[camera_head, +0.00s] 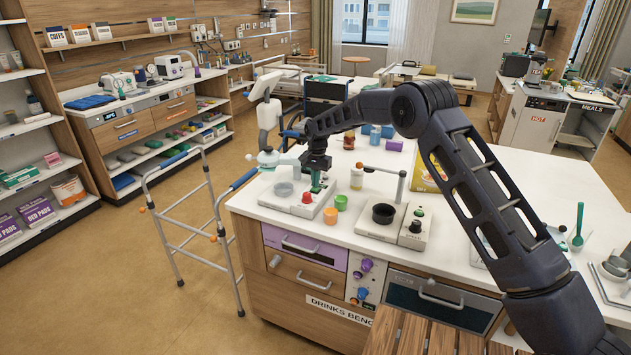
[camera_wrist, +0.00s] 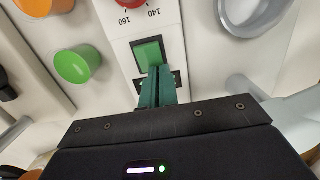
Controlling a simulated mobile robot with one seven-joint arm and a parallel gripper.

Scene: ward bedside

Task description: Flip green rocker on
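The green rocker (camera_wrist: 148,54) sits in a dark frame on a pale panel in the wrist view, below a red knob (camera_wrist: 151,12) with a numbered dial. My gripper (camera_wrist: 157,72) has its two teal fingers together, with only a thin line between them and nothing seen held. The fingertips overlap the rocker's lower edge in the picture; I cannot tell whether they touch it. In the head view my gripper (camera_head: 316,188) points down over the white appliance (camera_head: 292,206), beside its red knob (camera_head: 307,198). I cannot make out the rocker there.
An orange cup (camera_head: 330,216) and a green cup (camera_head: 341,202) stand close to the appliance's right. A second appliance with a black ring (camera_head: 383,213) is further right. A small bottle (camera_head: 357,177) stands behind. A clear dish (camera_head: 284,188) is left of my gripper.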

